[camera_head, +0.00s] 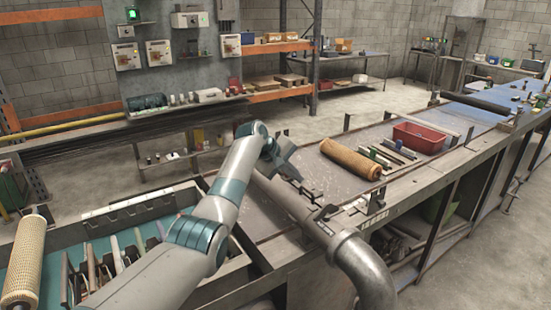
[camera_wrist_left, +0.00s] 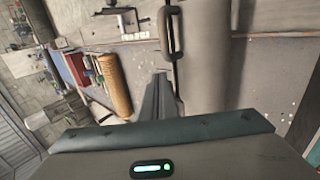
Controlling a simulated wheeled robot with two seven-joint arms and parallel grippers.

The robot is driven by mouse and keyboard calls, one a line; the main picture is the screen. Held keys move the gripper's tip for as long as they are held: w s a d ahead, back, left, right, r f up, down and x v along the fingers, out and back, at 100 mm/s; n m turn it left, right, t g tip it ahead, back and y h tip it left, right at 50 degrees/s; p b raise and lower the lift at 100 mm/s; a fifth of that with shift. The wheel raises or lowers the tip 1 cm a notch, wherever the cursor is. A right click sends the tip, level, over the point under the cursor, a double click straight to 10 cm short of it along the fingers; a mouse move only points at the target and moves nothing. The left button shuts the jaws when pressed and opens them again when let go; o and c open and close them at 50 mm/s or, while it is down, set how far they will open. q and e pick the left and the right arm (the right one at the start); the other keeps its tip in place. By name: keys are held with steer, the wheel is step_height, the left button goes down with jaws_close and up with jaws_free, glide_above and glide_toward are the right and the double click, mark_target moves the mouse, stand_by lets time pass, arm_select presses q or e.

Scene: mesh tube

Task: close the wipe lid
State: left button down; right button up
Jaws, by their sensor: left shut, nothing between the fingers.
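A thick grey pipe (camera_head: 286,197) runs along the near side of the bench and bends down at an elbow (camera_head: 362,256). A dark handle-like fitting (camera_head: 326,213) sits on the pipe before the elbow. I take this fitting as the wipe lid, but cannot tell whether it stands open. In the left wrist view a dark handle (camera_wrist_left: 172,30) lies against the grey pipe (camera_wrist_left: 203,60). My left gripper (camera_head: 287,163) is shut and empty above the bench, beside the pipe and apart from the handle. Its closed fingers (camera_wrist_left: 160,78) point towards the handle. My right gripper is not in view.
A tan mesh roll (camera_head: 350,158) lies on the bench, with a red bin (camera_head: 420,137) beyond it. Small metal brackets stand along the bench edge.

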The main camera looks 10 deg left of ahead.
arm_select(q)
steer(key=b+v, duration=0.3)
steer(key=v, duration=0.9)
steer(key=shift+r, duration=0.1)
